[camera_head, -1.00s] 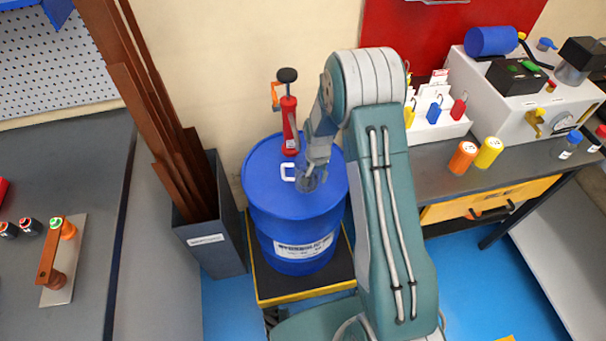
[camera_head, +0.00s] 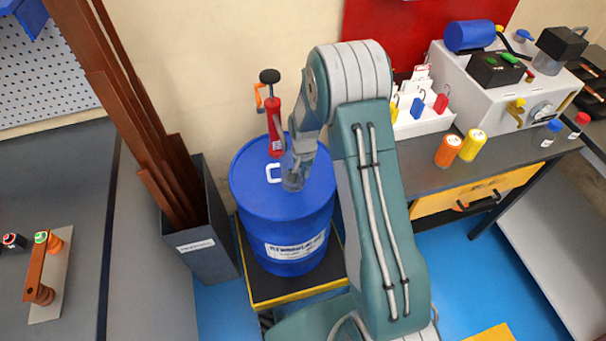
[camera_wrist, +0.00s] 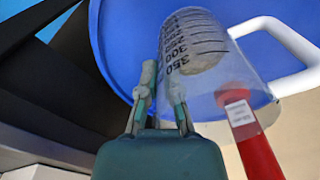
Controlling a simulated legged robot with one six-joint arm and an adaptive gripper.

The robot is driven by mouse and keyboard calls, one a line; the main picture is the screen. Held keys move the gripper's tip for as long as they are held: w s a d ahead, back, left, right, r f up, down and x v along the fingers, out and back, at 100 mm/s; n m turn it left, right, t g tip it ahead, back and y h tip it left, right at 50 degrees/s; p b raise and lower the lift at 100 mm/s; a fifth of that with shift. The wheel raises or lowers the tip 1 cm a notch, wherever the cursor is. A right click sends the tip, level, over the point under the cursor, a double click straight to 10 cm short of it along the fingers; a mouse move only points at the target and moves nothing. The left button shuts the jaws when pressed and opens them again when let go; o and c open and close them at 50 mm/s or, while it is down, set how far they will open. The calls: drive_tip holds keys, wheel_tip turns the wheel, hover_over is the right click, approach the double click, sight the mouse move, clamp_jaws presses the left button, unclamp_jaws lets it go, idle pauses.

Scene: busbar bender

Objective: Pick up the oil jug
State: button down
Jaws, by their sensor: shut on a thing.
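The oil jug is a clear measuring jug (camera_wrist: 215,75) with a black scale and a white handle (camera_wrist: 285,45); it fills the upper middle of the wrist view. In the head view the jug (camera_head: 291,176) appears small and greyish over the lid of the blue drum (camera_head: 262,209). My gripper (camera_wrist: 162,92) is shut on the jug's wall, one finger on each side. In the head view my gripper (camera_head: 298,157) comes down from above right. I cannot tell whether the jug's base touches the lid.
A red hand pump (camera_head: 275,130) stands on the drum behind the jug and shows close in the wrist view (camera_wrist: 250,140). A grey bin of brown bars (camera_head: 200,245) stands left of the drum. Orange (camera_head: 448,151) and yellow bottles (camera_head: 472,146) stand on the right bench.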

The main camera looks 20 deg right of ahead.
drive_tip(key=shift+r, duration=0.55)
drive_tip(key=s, duration=1.7)
drive_tip(key=shift+s+r, duration=0.3)
drive_tip(key=shift+s, duration=0.1)
